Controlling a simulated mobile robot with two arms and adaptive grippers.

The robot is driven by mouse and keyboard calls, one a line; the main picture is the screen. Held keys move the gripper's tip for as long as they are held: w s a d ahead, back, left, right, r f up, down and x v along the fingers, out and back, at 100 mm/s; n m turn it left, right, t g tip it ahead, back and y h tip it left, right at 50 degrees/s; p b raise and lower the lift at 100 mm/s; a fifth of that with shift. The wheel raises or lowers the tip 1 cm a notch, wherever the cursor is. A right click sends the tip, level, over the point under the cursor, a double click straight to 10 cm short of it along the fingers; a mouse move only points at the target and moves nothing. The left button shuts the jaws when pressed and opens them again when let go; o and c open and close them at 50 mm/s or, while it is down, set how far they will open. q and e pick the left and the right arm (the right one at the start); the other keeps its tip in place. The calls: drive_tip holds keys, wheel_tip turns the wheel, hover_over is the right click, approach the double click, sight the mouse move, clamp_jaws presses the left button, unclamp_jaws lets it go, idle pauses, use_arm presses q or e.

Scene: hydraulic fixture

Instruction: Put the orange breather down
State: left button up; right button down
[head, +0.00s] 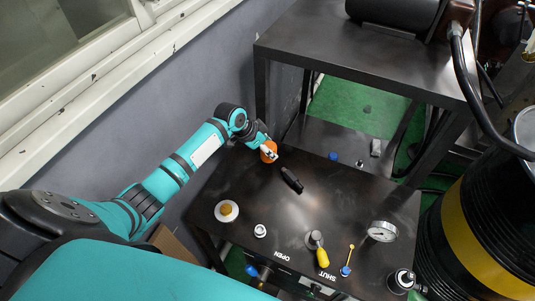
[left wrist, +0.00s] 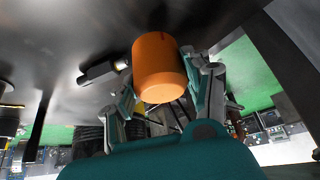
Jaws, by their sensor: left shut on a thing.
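The orange breather (head: 267,146) is a short orange cylinder at the far left corner of the dark bench top (head: 330,200). My left gripper (head: 268,153) is shut on it. In the left wrist view the breather (left wrist: 160,65) sits between the two fingers of my left gripper (left wrist: 163,85), with its orange side and end face showing. It is at or very near the bench surface; I cannot tell whether it touches. My right gripper is not in view.
A white dish with an orange piece (head: 227,210), a small silver fitting (head: 260,231), a yellow-handled valve (head: 322,257), a yellow lever (head: 348,258) and a gauge (head: 383,231) stand nearer. A dark raised shelf (head: 370,50) rises behind.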

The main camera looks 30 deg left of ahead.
use_arm(q)
wheel_tip(320, 180, down, 3)
drive_tip(key=shift+s+d+r, duration=0.1)
drive_tip(key=shift+r, duration=0.05)
drive_tip(key=shift+f, duration=0.3)
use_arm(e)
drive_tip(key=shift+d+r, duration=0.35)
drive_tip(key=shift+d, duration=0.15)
use_arm(q)
drive_tip(key=shift+f, duration=0.15)
drive_tip(key=o, duration=1.2)
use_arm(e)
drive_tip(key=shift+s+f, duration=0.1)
